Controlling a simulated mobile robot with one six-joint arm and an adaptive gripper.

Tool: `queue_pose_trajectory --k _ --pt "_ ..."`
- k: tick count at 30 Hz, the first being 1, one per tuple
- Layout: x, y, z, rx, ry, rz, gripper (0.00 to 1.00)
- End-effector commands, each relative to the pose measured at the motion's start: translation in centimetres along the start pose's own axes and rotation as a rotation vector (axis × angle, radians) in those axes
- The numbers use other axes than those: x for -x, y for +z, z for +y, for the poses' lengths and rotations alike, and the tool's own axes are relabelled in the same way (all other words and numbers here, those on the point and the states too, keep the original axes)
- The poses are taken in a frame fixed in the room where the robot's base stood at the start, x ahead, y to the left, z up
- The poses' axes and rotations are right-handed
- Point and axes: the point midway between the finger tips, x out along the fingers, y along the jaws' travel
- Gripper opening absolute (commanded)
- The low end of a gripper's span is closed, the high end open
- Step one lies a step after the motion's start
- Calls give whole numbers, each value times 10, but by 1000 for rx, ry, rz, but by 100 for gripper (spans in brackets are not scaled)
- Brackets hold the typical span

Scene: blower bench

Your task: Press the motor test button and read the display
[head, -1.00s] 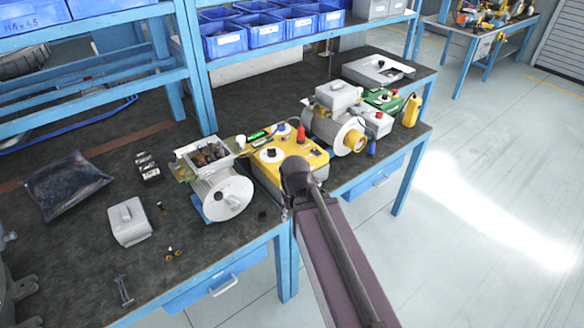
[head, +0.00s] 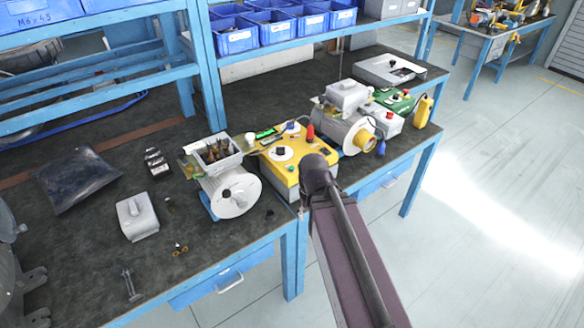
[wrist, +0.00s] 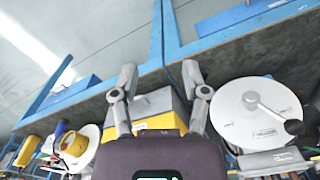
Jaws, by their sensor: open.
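The yellow test box (head: 290,178) stands near the front edge of the bench, between two motors. I cannot tell which control is the motor test button. My gripper (wrist: 158,74) is open and empty in the wrist view, with the box's yellow side (wrist: 160,122) beyond its fingers. In the head view my arm hides most of the gripper and the box's front right.
A motor with a white disc (head: 235,193) stands close left of the box, its terminal box open. Another motor (head: 345,130) stands close right. A grey cover (head: 137,217) and black bag (head: 76,180) lie left. Shelf posts (head: 205,75) rise behind. Floor in front is clear.

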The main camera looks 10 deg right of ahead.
Motion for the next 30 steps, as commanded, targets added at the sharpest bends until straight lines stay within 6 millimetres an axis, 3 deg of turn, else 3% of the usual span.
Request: queue_pose_trajectory --k 1,4,5,30 --pt "0 0 0 0 0 0 32" --pt "0 0 0 0 0 0 2" --pt "0 0 0 0 0 0 0" --pt "0 0 0 0 0 0 0"
